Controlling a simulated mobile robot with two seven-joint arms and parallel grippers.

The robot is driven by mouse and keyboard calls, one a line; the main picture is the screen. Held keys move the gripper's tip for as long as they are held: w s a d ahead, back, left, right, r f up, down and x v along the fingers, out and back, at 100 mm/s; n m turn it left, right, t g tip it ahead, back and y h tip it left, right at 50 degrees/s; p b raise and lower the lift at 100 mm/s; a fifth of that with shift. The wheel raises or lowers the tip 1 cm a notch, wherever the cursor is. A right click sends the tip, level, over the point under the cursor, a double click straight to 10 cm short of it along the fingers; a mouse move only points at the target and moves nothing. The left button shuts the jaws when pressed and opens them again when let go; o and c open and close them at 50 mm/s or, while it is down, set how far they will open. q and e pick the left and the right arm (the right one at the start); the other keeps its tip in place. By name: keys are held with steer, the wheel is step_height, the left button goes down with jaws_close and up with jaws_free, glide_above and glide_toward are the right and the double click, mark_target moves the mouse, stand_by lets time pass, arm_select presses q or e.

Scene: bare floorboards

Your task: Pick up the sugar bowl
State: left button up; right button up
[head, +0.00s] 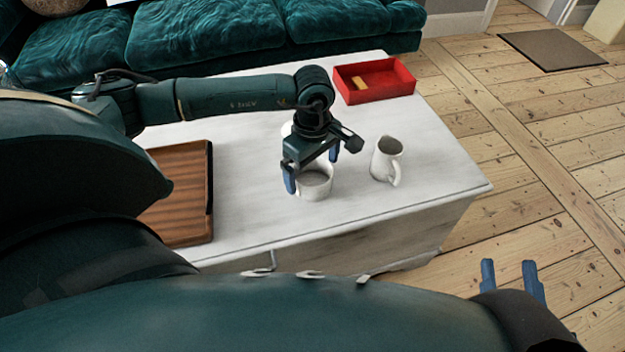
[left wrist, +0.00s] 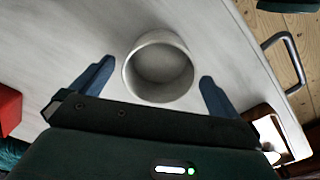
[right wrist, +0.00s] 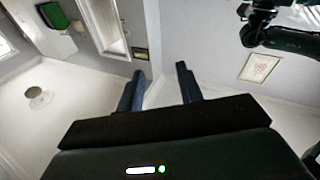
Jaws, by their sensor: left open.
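A white round bowl (head: 315,184), which I take as the sugar bowl, stands upright on the white chest (head: 250,215). It looks open-topped and plain inside in the left wrist view (left wrist: 158,68). My left gripper (head: 313,168) is open above it, its blue fingers to either side of the bowl. In the left wrist view the left gripper (left wrist: 152,82) shows a gap between each finger and the bowl wall; whether the tips reach below the rim is unclear. My right gripper (head: 510,272) is open and empty, off the chest's near right side.
A white jug (head: 384,160) stands close to the right of the bowl. A red tray (head: 375,82) with a small yellowish block is behind, and a brown slatted wooden board (head: 180,190) lies left. A teal sofa (head: 205,35) stands behind.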

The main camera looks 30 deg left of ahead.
arm_select(q)
step_height(320, 180, down, 2)
steer(key=shift+f, duration=0.1)
steer(key=c, duration=1.1)
